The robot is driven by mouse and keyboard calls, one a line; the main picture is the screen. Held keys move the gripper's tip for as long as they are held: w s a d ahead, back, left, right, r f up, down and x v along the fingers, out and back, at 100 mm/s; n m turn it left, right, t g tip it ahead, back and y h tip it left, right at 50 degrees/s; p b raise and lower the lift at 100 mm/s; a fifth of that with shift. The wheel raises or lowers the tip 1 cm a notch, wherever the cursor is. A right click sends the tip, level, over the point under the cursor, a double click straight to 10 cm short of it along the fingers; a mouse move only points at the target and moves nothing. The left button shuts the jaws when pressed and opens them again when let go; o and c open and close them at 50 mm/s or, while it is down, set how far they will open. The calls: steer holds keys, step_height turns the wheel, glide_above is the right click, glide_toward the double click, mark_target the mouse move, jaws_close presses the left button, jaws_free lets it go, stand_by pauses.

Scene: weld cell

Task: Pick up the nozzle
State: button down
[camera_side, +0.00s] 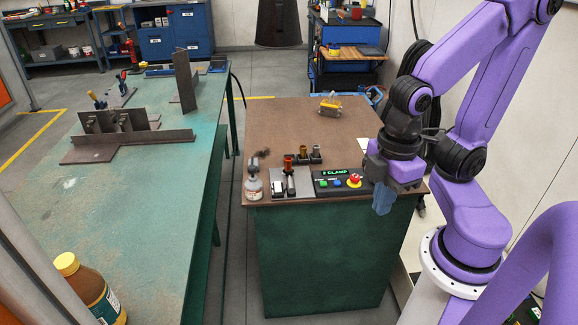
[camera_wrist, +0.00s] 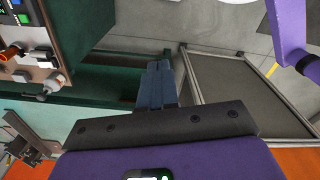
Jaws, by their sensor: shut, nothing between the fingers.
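An orange-copper cylindrical piece (camera_side: 288,162), which looks like a nozzle, stands upright near the front left of the brown-topped bench. A low dark holder with darker upright cylinders (camera_side: 317,151) is just behind it. The copper piece also shows at the left edge of the wrist view (camera_wrist: 12,53). My gripper (camera_side: 381,210) points down past the bench's front right corner, well to the right of the copper piece. Its blue fingers are together and empty.
A control box (camera_side: 338,182) with a green display and a red button lies between my gripper and the copper piece. A yellow object (camera_side: 330,104) sits farther back. The bench middle is clear.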

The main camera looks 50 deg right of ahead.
stand_by(0.4)
steer(key=c, duration=0.8)
jaws_free()
steer(key=n+t+h, duration=0.7)
steer(key=n+h, duration=0.4)
steer(key=n, duration=0.1)
glide_toward(288, 159)
steer(key=x, duration=0.8)
steer(key=shift+w+d+f, duration=0.15)
steer(key=shift+d+f, duration=0.05)
steer(key=shift+d, duration=0.05)
